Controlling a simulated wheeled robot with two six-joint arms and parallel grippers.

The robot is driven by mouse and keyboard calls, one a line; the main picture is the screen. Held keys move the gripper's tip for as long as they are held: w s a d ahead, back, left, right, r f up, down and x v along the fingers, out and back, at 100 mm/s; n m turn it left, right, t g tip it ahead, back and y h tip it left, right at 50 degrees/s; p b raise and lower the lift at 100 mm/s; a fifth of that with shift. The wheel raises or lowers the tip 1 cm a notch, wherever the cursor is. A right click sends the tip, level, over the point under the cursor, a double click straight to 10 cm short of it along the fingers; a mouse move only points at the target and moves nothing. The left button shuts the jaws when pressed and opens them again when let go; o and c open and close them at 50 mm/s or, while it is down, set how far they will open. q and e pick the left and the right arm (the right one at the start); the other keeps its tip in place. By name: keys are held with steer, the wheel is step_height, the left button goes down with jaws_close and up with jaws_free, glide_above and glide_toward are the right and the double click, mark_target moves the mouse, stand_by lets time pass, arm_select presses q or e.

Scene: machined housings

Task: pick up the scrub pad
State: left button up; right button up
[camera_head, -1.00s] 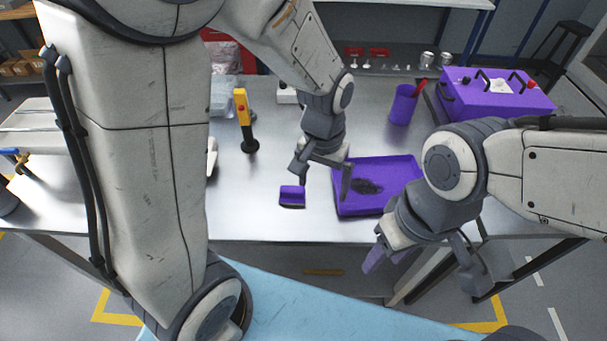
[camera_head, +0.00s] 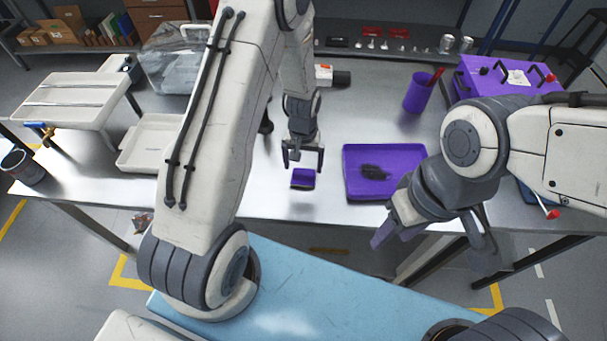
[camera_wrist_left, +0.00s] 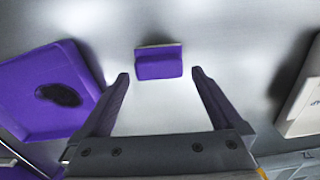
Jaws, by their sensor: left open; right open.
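The scrub pad (camera_head: 303,179) is a small purple block with a thin pale layer along one edge. It lies on the metal table, left of the purple tray. In the left wrist view the scrub pad (camera_wrist_left: 158,66) sits just ahead of and between the two fingertips. My left gripper (camera_head: 304,161) is open and empty, just behind the pad in the head view; I cannot tell its exact height. The open left gripper (camera_wrist_left: 160,76) spans wider than the pad. My right gripper (camera_head: 434,248) is open and empty at the table's front right edge.
A purple tray (camera_head: 409,157) with a dark oval thing (camera_head: 374,172) in it stands right of the pad. A purple cup (camera_head: 418,95) and purple box (camera_head: 500,78) are behind. A pale tray (camera_head: 137,157) is at left. The table around the pad is clear.

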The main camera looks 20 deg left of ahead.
mark_target(304, 171)
arm_select(q)
step_height(304, 171, down, 3)
steer(key=shift+f+p, duration=0.1)
steer(key=shift+p, duration=0.5)
steer(key=shift+w+f, duration=0.1)
steer(key=shift+f, duration=0.3)
steer(key=c, duration=1.1)
steer(key=shift+c, duration=0.2)
steer(key=shift+r, duration=0.1)
steer(key=shift+r+b, duration=0.45)
steer(key=shift+r, duration=0.35)
steer(key=shift+w+d+r+b, duration=0.1)
steer(key=shift+d+r+b, duration=0.15)
steer(key=shift+r, duration=0.4)
steer(key=shift+w+d+r+b, duration=0.15)
steer(key=shift+r+b, duration=0.2)
steer(key=shift+r, duration=0.25)
steer(key=w+d+r+b, duration=0.1)
steer(key=d+r+b, duration=0.2)
steer(key=d+r, duration=0.3)
steer(key=shift+w+d+r, duration=0.35)
steer(key=shift+d+r, duration=0.05)
steer(key=shift+d, duration=2)
